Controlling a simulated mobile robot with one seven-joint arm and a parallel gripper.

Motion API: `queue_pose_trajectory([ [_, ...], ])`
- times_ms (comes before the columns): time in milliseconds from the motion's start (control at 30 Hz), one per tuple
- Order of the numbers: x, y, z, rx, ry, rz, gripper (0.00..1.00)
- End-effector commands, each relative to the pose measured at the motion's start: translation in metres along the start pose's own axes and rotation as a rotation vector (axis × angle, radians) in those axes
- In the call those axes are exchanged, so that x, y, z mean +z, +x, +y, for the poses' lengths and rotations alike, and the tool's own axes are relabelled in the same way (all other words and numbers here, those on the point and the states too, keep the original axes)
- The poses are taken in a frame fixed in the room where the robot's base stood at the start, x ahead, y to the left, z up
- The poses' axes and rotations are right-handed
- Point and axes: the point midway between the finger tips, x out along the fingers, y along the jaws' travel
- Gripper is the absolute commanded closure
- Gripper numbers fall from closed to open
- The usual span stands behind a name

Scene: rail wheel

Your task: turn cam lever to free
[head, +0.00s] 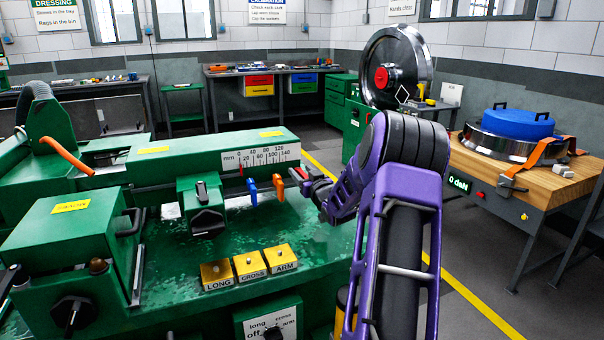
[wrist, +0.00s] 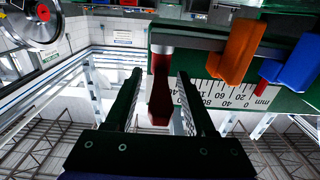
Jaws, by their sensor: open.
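A dark red lever (wrist: 159,92) with a grey pivot end hangs from the machine edge and looks like the cam lever; no label confirms it. In the wrist view, my gripper (wrist: 160,76) is open, with one finger on each side of this lever and visible gaps to both. In the head view, my gripper (head: 309,181) is at the right end of the green machine's scale bar, and partly hides the red lever. An orange tab (head: 279,189) and a blue tab (head: 251,190) hang to the left of my gripper there.
The mm scale (head: 268,157) runs just above the tabs. Yellow LONG, CROSS and ARM blocks (head: 250,266) sit on the wet green bed below. A large wheel (head: 397,65) stands behind my arm. A wooden bench (head: 535,175) is at right.

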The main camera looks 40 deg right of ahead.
Motion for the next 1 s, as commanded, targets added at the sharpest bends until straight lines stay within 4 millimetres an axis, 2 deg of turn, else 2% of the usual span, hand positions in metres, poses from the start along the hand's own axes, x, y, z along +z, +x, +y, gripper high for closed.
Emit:
queue_pose_trajectory([
  [267, -0.0001, 0.0012, -0.0001, 0.0, 0.0, 0.0, 0.45],
  [567, -0.0001, 0.0009, 0.0, 0.0, 0.0, 0.0, 0.99],
  [1000, 0.0, 0.0008, 0.0, 0.0, 0.0, 0.0, 1.0],
])
